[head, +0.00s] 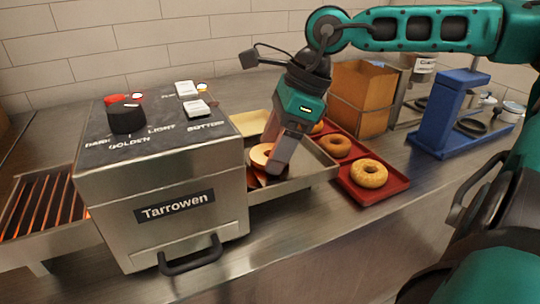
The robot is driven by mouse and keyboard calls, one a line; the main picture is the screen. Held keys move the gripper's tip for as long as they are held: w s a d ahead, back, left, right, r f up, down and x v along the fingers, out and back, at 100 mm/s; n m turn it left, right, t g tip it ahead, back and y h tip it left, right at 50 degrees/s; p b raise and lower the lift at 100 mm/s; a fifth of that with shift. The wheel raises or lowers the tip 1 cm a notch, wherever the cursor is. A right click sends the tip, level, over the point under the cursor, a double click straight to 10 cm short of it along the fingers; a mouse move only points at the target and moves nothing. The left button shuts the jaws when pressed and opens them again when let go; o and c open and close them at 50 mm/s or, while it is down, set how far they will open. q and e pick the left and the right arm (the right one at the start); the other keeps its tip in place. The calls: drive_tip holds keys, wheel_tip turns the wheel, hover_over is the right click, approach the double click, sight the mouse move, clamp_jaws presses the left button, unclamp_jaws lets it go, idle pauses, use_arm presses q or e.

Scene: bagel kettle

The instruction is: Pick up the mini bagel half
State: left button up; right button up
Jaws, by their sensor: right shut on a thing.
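My right gripper (275,172) points down over the metal tray (318,174) on the toaster's right side. It is shut on the mini bagel half (260,154), whose pale cut face shows at the left of the fingers. The fingers hide part of the half. Something brown shows just below it in the tray; I cannot tell what it is. My left gripper is not in view.
The steel Tarrowen toaster (180,235) stands left of the gripper. A red tray (385,192) with whole bagels (369,173) lies to the right. Behind are a brown box (362,98) and a blue stand (440,115). The front counter (330,250) is clear.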

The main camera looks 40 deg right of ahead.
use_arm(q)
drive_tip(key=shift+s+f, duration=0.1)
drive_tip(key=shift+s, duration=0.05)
use_arm(e)
drive_tip(key=shift+c, duration=1.4)
drive_tip(key=shift+r, duration=0.1)
use_arm(q)
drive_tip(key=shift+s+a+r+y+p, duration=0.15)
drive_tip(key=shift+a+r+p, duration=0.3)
drive_tip(key=shift+p, duration=0.6)
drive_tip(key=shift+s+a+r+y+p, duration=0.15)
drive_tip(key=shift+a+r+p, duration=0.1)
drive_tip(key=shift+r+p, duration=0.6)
use_arm(e)
wheel_tip(320, 180, up, 20)
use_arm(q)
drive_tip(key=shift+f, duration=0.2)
